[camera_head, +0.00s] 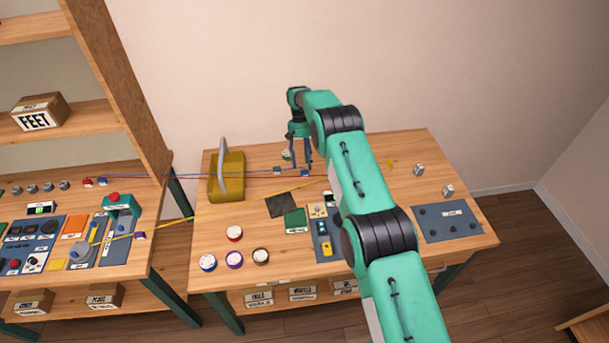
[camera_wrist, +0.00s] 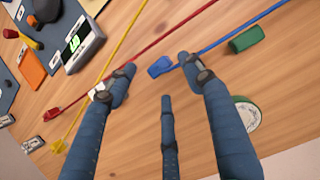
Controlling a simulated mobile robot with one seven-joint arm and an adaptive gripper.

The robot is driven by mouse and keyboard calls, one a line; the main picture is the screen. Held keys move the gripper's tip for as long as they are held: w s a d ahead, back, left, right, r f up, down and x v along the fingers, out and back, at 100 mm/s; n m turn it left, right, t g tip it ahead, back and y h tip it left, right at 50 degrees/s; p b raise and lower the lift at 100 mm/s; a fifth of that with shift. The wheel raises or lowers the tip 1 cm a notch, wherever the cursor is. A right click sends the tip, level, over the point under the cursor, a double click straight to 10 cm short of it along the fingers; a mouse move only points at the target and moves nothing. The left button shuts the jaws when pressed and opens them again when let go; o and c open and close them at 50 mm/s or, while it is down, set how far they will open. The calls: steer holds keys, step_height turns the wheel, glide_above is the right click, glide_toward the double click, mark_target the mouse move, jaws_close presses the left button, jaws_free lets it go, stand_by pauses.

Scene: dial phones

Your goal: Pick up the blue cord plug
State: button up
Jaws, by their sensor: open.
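The blue cord plug (camera_wrist: 160,67) lies on the wooden table in the wrist view, with its blue cord (camera_wrist: 230,35) running to the upper right. My gripper (camera_wrist: 158,75) has three dark blue fingers spread apart, and the plug shows between their tips. The fingers are empty. I cannot tell how far the tips are above the plug.
A red plug (camera_wrist: 52,114) and a yellow plug (camera_wrist: 58,146) lie to the left, their cords crossing near my fingers. A green block (camera_wrist: 246,40) and a green-rimmed round item (camera_wrist: 246,114) lie to the right.

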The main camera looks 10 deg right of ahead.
mark_target(305, 174)
steer(key=shift+x, duration=2)
jaws_close()
